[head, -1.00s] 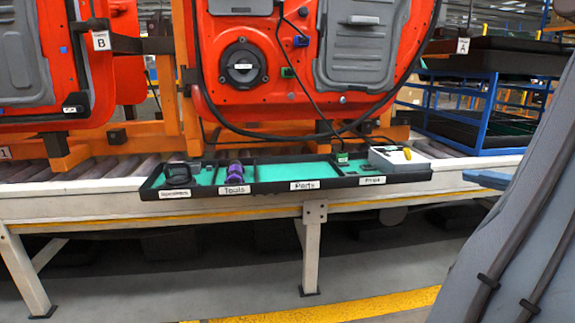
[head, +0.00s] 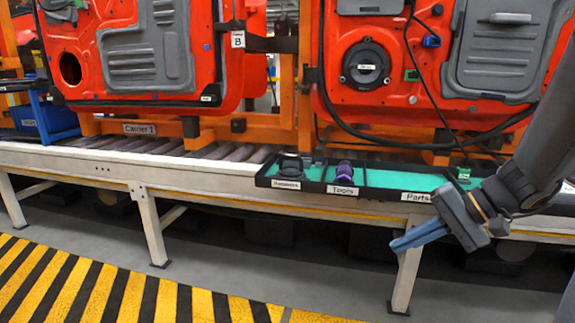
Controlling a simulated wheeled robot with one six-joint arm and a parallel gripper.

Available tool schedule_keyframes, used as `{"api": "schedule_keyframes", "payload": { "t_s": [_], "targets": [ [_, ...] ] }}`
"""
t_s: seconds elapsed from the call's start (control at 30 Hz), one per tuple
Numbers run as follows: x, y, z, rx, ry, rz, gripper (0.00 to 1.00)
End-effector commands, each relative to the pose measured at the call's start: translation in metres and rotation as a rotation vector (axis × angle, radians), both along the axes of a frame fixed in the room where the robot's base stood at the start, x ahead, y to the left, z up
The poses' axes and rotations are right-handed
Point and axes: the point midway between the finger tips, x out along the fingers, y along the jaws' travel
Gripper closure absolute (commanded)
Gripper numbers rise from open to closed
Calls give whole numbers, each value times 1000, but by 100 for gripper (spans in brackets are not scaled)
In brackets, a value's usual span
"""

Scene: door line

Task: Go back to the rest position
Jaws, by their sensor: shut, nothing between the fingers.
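My gripper (head: 405,241) is at the lower right of the head view, in front of the white conveyor's edge. Its blue fingers are together with nothing between them, and they point left. The arm comes in from the right edge. Behind it, a black tray (head: 380,191) with a green lining lies along the conveyor. It holds a black item (head: 290,166) at its left end and a purple item (head: 345,171) in the Tools section. The arm hides the tray's right part.
Red door panels (head: 240,75) hang on an orange frame (head: 305,90) behind the conveyor (head: 120,165). A blue bin (head: 50,117) stands at the far left. A conveyor leg (head: 406,280) stands below my gripper. Open floor with yellow-black stripes (head: 100,290) lies at the front left.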

Motion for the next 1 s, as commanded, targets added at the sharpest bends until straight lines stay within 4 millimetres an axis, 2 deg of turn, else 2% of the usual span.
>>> {"api": "schedule_keyframes", "payload": {
  "t_s": [0.03, 0.1, 0.4, 0.7, 1.0],
  "targets": [
    [-4, 25, -5, -25, 27, 59, 100],
    [-11, 53, -12, -65, 64, 129, 100],
    [-56, 150, -38, -271, 157, 418, 100],
    [-108, 218, -56, -498, 135, 686, 100],
    [-154, 267, -66, -686, 12, 919, 100]
  ]
}}
